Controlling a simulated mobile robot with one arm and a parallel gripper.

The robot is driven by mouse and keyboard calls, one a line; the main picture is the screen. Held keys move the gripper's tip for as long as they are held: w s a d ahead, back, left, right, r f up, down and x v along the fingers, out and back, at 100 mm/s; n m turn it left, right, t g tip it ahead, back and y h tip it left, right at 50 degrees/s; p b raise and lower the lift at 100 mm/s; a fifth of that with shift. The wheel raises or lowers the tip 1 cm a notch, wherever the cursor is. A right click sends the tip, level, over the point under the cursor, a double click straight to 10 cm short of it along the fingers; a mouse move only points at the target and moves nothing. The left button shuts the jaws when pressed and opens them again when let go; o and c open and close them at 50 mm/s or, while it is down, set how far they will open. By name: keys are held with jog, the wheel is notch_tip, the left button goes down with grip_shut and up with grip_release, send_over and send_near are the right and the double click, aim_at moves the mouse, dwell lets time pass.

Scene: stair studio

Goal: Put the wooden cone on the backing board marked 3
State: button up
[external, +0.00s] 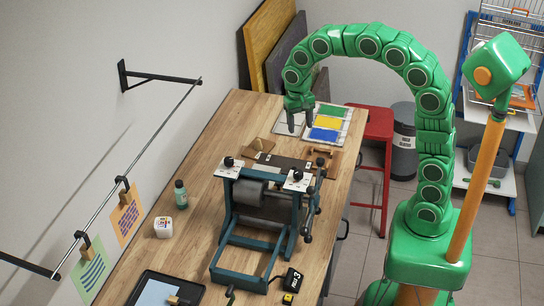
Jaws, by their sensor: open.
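My gripper (296,122) hangs downward over the far part of the wooden table, above the pale panels. It is open and no object shows between its fingers. A small tan wooden piece (258,145) with a raised peak lies to its lower left; it may be the wooden cone, but its shape is too small to be sure. A pale panel (289,121) lies partly hidden behind the gripper. A white board (345,131) with green, yellow and blue sheets lies to its right. I cannot read a 3 on either.
A teal roller press (246,254) stands mid-table. A green bottle (181,194), white cube (163,227) and black tray (143,286) are at left. A red stool (376,124) stands right of the table.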

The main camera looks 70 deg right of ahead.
jog(key=s+a+n, duration=0.3)
jog(key=s, duration=0.7)
jog(key=s+a+f+n, duration=0.1)
jog(key=s+a+n, duration=0.2)
jog(key=s, duration=0.8)
jog(key=s+a+f+n+g, duration=0.1)
jog(key=s+a+n, duration=0.2)
jog(key=s, duration=0.7)
jog(key=shift+s+n, duration=0.4)
jog(key=shift+n, duration=0.3)
jog(key=shift+a+f, duration=0.1)
jog(key=shift+a, duration=0.05)
